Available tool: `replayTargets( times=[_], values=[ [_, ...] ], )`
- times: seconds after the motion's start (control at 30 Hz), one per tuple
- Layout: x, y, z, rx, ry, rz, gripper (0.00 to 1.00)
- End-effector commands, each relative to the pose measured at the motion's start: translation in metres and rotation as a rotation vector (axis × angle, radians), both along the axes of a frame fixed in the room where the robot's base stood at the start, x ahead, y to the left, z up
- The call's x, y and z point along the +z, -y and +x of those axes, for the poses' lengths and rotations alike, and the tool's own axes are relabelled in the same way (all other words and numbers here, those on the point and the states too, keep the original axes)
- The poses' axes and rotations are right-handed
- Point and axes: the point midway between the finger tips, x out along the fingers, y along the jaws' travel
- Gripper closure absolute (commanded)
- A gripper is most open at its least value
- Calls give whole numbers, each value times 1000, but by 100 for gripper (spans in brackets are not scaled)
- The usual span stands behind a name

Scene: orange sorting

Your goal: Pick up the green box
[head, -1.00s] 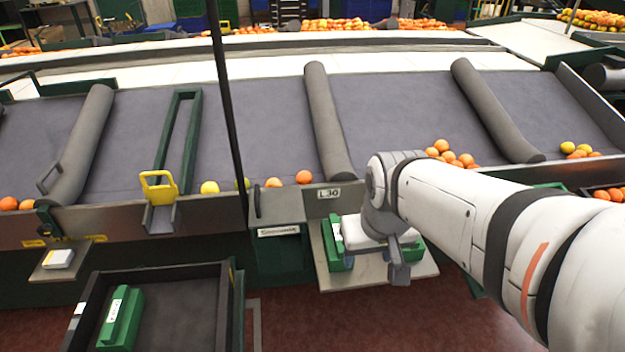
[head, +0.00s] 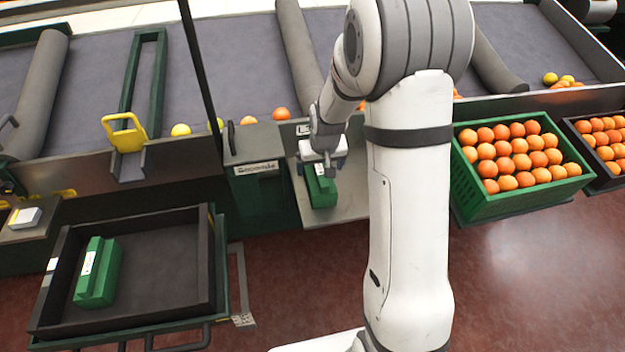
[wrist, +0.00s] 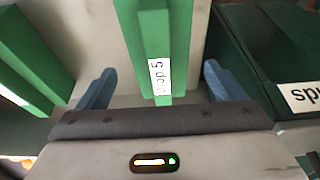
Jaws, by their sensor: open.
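A green box (head: 322,190) with a white label lies on a pale shelf below the conveyor. In the wrist view the green box (wrist: 153,35) lies between my two blue fingers, its labelled end towards the palm. My gripper (head: 322,170) is open over the box's far end; it also shows in the wrist view (wrist: 158,88), with a gap on each side of the box. I cannot tell how far the fingertips reach down beside it. A second green box (wrist: 35,50) lies to the left in the wrist view. Another green box (head: 98,272) lies in a black tray.
The black tray (head: 210,262) stands at lower left, its right part empty. A dark green cabinet (head: 256,190) stands close beside the shelf (head: 345,207). A green crate of oranges (head: 520,207) stands to the right. A thin black pole (head: 200,75) rises left of my arm.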

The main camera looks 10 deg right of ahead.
Motion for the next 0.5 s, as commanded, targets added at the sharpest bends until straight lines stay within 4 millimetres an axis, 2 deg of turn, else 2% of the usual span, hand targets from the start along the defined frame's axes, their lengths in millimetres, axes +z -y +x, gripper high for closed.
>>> replayTargets(
  times=[0.33, 0.5],
  values=[
    [-44, 0, 16, -1, -4, 0, 11],
    [-56, 0, 20, -1, -2, 0, 11]
  ],
)
